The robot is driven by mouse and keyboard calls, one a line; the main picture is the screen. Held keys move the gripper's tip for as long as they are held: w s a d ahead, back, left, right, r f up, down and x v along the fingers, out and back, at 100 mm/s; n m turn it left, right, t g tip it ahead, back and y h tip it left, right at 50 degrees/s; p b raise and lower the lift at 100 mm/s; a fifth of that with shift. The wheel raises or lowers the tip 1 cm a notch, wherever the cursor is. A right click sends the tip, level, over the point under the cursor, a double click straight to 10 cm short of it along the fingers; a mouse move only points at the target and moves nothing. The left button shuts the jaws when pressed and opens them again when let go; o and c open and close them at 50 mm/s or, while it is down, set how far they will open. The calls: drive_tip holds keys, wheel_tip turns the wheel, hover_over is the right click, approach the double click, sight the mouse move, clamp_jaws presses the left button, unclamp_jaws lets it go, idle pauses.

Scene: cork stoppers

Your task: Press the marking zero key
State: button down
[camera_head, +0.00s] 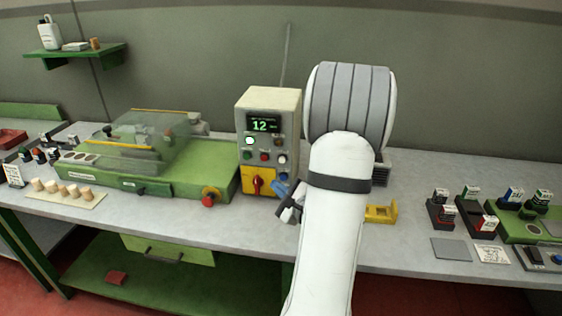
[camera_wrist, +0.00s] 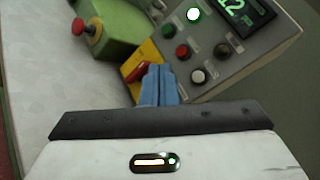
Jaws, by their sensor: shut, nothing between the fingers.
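A beige control box (camera_head: 268,108) stands on the bench with a lit green display (camera_head: 264,125) reading 12. Its face carries a lit pale-green button (camera_wrist: 193,14), a green button (camera_wrist: 170,29), a red button (camera_wrist: 182,51), a dark button (camera_wrist: 222,47) and a white button (camera_wrist: 197,76). Key labels are too small to read, so I cannot tell which is the marking zero key. My gripper (camera_wrist: 160,78) is shut and empty, its blue fingertips just in front of the box's lower face. In the head view my gripper (camera_head: 279,188) is low at the box's right side.
A yellow panel with a red rotary switch (camera_head: 258,183) lies beside my fingertips. A red stop button (camera_head: 208,198) stands left, by the green machine (camera_head: 190,165). Corks (camera_head: 72,190) lie further left. A yellow holder (camera_head: 381,213) and stamps (camera_head: 440,208) stand right.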

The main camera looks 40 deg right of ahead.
sight(282, 160)
drive_tip(key=shift+w, duration=0.1)
drive_tip(key=shift+w+d+p, duration=0.35)
drive_tip(key=shift+w+d, duration=1.05)
drive_tip(key=shift+d, duration=0.25)
drive_tip(key=shift+w+d+p, duration=0.35)
drive_tip(key=shift+w+d, duration=1.05)
drive_tip(key=shift+d, duration=0.2)
drive_tip(key=shift+d, duration=0.1)
drive_tip(key=shift+w+d+b, duration=0.25)
drive_tip(key=shift+w+b, duration=0.05)
drive_tip(key=shift+b, duration=0.15)
drive_tip(key=shift+w+d+b, duration=0.3)
drive_tip(key=shift+d, duration=0.05)
drive_tip(key=shift+s+a, duration=0.1)
drive_tip(key=shift+a, duration=0.05)
idle(0.5)
drive_tip(key=shift+s+a+b, duration=0.5)
drive_tip(key=shift+a+b, duration=0.05)
